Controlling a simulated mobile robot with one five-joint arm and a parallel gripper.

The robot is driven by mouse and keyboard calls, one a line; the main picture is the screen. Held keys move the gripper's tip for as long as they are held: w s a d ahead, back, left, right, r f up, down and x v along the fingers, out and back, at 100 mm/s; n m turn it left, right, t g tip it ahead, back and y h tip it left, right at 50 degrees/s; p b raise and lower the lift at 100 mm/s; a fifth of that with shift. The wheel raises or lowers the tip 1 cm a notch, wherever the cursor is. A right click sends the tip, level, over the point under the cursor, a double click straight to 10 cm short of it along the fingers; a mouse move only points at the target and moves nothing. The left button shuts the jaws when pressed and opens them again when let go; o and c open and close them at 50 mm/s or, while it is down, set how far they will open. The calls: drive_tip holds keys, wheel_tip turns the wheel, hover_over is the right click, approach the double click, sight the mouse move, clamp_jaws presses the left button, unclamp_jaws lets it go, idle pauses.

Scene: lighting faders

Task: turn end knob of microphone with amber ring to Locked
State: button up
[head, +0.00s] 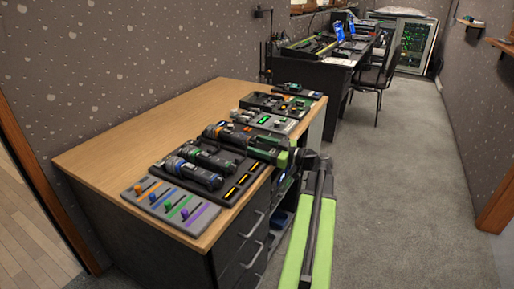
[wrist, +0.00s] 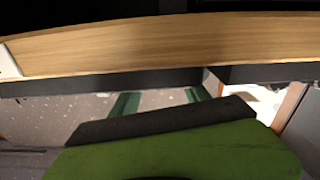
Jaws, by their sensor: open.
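The microphone with the amber ring (head: 228,134) lies in a dark tray on the wooden desk, behind two similar microphones. Its right end is close to my gripper (head: 265,147), and its end knob and markings are too small or covered to read. My gripper is open at the desk's right edge, reaching in from the right; I cannot tell whether it touches the microphone. In the wrist view, one dark finger with a green body (wrist: 165,130) fills the bottom, and no microphone shows.
Microphones with a green ring (head: 211,157) and a blue ring (head: 190,171) lie nearer. A grey fader panel (head: 170,203) is at the desk's front. More control panels (head: 268,122) stand behind. The desk's left part (head: 120,145) is bare. Carpet (head: 400,200) is clear at right.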

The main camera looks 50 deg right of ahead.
drive_tip(key=shift+c, duration=0.4)
clamp_jaws()
drive_tip(key=shift+m, duration=1.6)
drive_tip(key=shift+o, duration=0.4)
unclamp_jaws()
drive_tip(key=v, duration=1.7)
drive_tip(key=shift+s, duration=0.2)
drive_tip(key=shift+c, duration=0.2)
